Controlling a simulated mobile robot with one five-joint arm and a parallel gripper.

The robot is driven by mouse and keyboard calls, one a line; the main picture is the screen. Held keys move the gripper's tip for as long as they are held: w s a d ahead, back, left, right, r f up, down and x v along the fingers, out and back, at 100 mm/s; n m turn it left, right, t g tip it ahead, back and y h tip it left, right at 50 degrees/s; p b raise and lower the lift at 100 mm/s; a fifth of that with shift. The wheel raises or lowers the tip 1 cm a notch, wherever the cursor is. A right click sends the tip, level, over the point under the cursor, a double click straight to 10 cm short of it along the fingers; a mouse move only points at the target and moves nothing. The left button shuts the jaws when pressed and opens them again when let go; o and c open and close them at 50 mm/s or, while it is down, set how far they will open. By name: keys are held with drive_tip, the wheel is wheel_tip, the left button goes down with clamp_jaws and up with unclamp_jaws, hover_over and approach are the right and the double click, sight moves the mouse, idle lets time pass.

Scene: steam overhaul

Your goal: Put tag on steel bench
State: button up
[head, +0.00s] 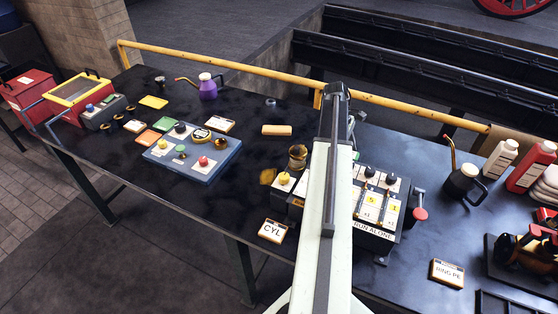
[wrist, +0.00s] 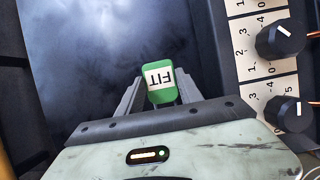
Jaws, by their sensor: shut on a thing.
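My gripper (wrist: 159,76) is shut on a green tag (wrist: 161,94) with a white label reading FIT, upside down in the wrist view. The tag sits between the two grey fingers, above a dark, mottled surface. The dark steel bench (head: 235,190) runs across the head view from left to right; its surface also shows in the wrist view (wrist: 85,60).
A control panel with black knobs (head: 390,205) stands right of my arm; its knobs (wrist: 281,40) are close on the right in the wrist view. A blue board (head: 225,155) and a purple oil can (head: 208,88) are at left. A yellow rail (head: 220,65) lines the back.

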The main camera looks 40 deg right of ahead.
drive_tip(key=shift+r, duration=0.1)
drive_tip(key=s+d, duration=0.2)
drive_tip(key=s, duration=0.2)
drive_tip(key=s+d+f+b, duration=0.1)
drive_tip(key=s+d, duration=0.2)
drive_tip(key=s, duration=0.1)
drive_tip(key=s+d, duration=0.3)
drive_tip(key=s, duration=0.1)
drive_tip(key=shift+s+d+f, duration=0.15)
drive_tip(key=shift+s+f, duration=0.05)
drive_tip(key=shift+s, duration=0.05)
drive_tip(key=b+x, duration=0.3)
drive_tip(key=b, duration=0.1)
drive_tip(key=shift+d+f, duration=0.1)
drive_tip(key=shift+f, duration=0.3)
drive_tip(key=shift+w+f, duration=0.1)
drive_tip(key=shift+f, duration=0.15)
drive_tip(key=shift+r, duration=0.25)
drive_tip(key=shift+f, duration=0.2)
drive_tip(key=o, duration=1.3)
